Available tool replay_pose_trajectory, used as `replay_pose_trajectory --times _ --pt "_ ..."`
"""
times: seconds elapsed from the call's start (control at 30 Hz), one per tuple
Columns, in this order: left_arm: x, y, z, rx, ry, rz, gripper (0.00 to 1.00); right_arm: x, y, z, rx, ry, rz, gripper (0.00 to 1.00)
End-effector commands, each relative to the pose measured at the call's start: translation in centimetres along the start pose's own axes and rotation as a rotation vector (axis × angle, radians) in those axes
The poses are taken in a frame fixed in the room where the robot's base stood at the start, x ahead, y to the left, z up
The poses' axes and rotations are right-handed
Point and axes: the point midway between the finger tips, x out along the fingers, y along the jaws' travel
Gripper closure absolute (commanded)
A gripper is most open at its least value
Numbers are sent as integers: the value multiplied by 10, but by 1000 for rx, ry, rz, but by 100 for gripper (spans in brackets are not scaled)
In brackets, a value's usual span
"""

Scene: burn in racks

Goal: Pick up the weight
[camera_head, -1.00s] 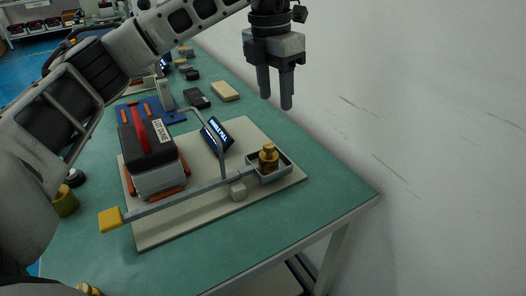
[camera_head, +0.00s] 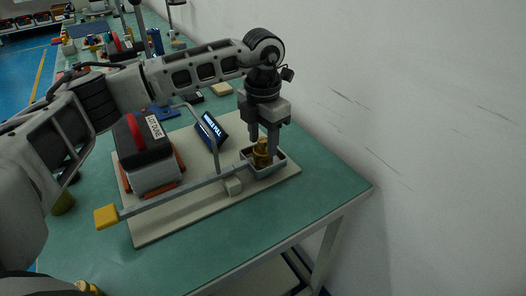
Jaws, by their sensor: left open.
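The brass weight (camera_head: 261,155) stands upright in a small grey tray (camera_head: 270,172) at the right end of a metal lever. My left gripper (camera_head: 263,156) points straight down over the tray, with its two dark fingers on either side of the weight. The fingers are open. Whether they touch the weight cannot be told, and part of the weight is hidden by them. My right gripper is not in view.
The lever (camera_head: 175,197) has a yellow end (camera_head: 107,217) and lies across a beige board (camera_head: 150,230). Clear green table (camera_head: 215,255) lies in front; a white wall is at the right.

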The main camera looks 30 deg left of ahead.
Motion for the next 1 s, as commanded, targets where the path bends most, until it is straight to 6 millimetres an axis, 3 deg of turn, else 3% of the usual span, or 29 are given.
replay_pose_trajectory --times 0.2,0.43,0.47,0.6,0.63,1.0 --pt "25 0 1 0 0 0 54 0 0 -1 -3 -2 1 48" --pt "26 0 1 0 -1 0 54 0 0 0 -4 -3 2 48" --pt "26 0 1 0 -1 0 56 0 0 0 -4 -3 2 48" --pt "26 0 1 0 -1 0 95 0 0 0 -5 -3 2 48" --pt "25 0 2 0 -4 0 99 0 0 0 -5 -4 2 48" --pt "19 0 2 0 -6 0 99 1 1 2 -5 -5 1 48"
